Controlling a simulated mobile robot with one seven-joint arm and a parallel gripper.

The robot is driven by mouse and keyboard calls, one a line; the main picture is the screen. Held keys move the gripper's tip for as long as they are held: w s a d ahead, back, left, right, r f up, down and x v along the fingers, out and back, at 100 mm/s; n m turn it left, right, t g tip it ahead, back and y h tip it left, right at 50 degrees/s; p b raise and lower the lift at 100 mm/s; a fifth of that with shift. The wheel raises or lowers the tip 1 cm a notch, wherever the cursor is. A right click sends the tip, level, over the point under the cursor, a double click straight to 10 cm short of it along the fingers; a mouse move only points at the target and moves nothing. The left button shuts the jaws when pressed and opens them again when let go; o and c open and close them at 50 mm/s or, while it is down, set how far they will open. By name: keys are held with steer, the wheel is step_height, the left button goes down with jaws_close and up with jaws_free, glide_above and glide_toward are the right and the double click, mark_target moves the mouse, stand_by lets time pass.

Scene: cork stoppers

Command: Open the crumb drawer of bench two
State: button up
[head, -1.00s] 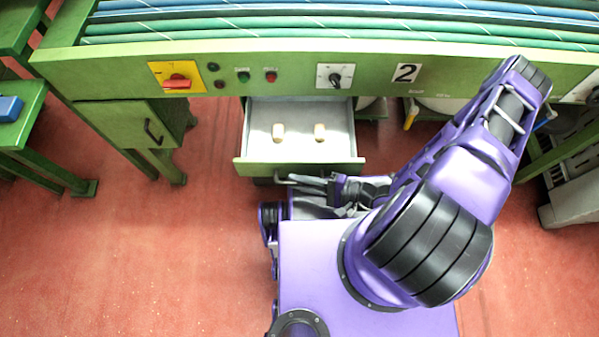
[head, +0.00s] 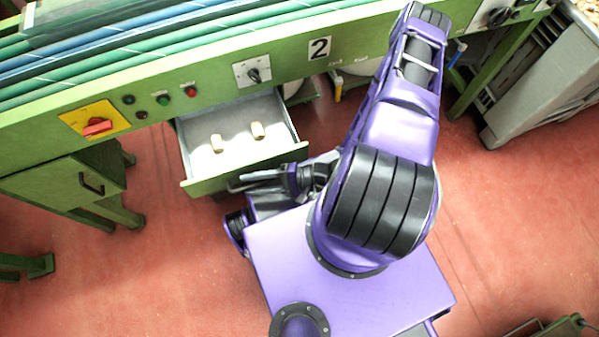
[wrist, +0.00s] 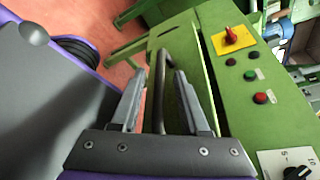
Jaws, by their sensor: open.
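The crumb drawer (head: 238,168) of the bench marked 2 stands pulled out in the head view. My gripper (head: 240,183) is at the drawer's front, partly hidden by my arm. In the wrist view my gripper (wrist: 160,95) is open, with a dark bar handle (wrist: 159,88) between its two fingers and a visible gap on either side. The drawer front (wrist: 203,75) lies just beyond the handle. The handle is hard to make out in the head view.
Above the drawer, the bench panel carries a red switch on a yellow plate (head: 95,122), buttons and a rotary knob (head: 253,73). A green cupboard (head: 75,180) with a black handle stands left. A grey bin (head: 550,85) is at right. Red floor is open at lower left.

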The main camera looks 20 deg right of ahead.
steer(key=v, duration=1.7)
steer(key=shift+d+r, duration=0.1)
